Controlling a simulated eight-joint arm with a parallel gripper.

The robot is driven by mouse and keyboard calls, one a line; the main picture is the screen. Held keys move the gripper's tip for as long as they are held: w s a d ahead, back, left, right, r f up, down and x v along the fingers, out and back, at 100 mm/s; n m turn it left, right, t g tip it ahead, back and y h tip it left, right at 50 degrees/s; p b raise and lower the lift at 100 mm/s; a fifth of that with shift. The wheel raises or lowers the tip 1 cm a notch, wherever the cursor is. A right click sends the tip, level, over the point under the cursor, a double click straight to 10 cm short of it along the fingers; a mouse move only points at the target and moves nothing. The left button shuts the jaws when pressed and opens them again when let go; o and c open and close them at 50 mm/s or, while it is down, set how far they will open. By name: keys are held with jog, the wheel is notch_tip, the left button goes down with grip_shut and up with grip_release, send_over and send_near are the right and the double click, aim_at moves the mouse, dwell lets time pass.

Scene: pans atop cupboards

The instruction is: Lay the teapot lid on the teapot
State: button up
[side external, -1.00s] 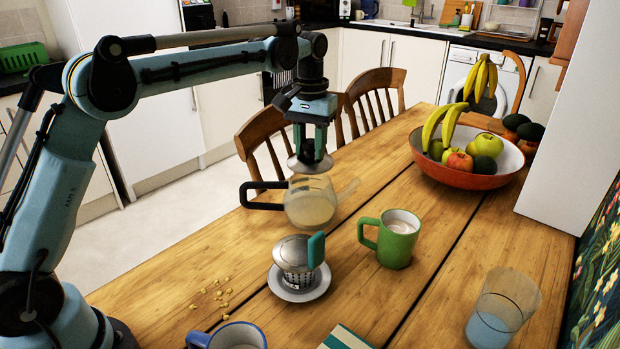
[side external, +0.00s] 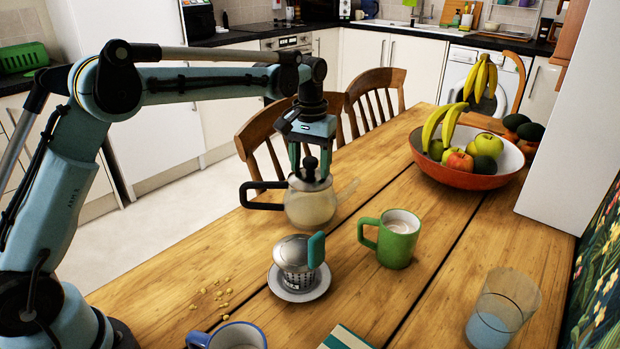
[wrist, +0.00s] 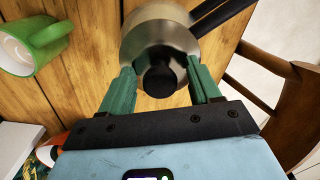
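The glass teapot (side external: 310,207) stands on the wooden table, its black handle to the left and its spout to the right in the side view. The metal lid (side external: 311,184) with a black knob (side external: 310,165) lies on the teapot's mouth and looks about level. In the wrist view the round lid (wrist: 150,38) covers the teapot's top, and the knob (wrist: 160,78) shows between my fingers. My gripper (side external: 309,172) is open around the knob, with a visible gap on both sides in the wrist view (wrist: 161,70). The lid's exact seating edge is partly hidden.
A green mug (side external: 398,243) stands right of the teapot. A metal coffee filter (side external: 294,258) on a saucer is in front, with a blue-rimmed mug (side external: 232,338) nearer. A fruit bowl (side external: 466,178) is at the back right, a glass (side external: 502,309) front right. Chairs line the far edge.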

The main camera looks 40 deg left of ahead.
aim_at(310, 159)
notch_tip(310, 159, up, 12)
jog(key=s+r+m+t, duration=0.1)
jog(key=s+r+t, duration=0.1)
jog(key=s, duration=0.4)
jog(key=s+f+m+t, duration=0.2)
jog(key=s+f+t, duration=0.3)
jog(key=s+f, duration=0.7)
jog(key=s, duration=0.4)
jog(key=shift+s+d, duration=0.15)
jog(key=shift+d, duration=0.25)
dwell(1.0)
